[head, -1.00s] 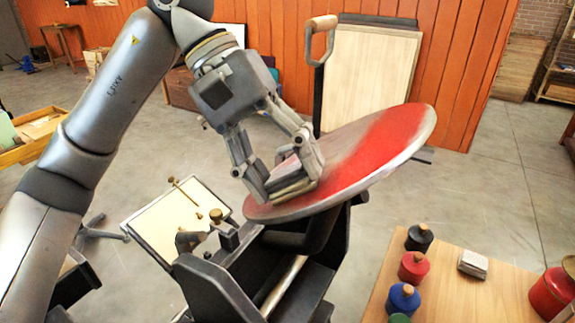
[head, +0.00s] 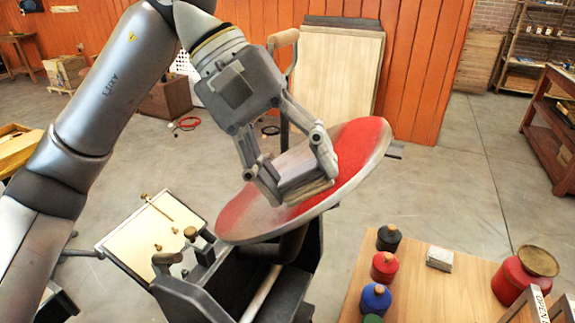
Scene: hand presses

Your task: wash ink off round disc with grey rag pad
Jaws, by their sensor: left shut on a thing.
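The round disc (head: 362,148) sits tilted on top of the black press (head: 240,285). Red ink covers its right part and a patch at its left edge, with a greyer band between them. My left gripper (head: 295,185) is over the middle of the disc, shut on the grey rag pad (head: 306,191). The pad is against or very close to the disc's face; its underside is hidden. My right gripper is not in view.
A wooden table (head: 415,295) at the lower right holds black (head: 390,238), red (head: 384,267) and blue (head: 375,298) lidded pots, a pale block (head: 440,258) and a large red can (head: 515,278). The press's wooden-gripped handle (head: 284,38) rises behind the disc. A framed bed (head: 150,225) lies left.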

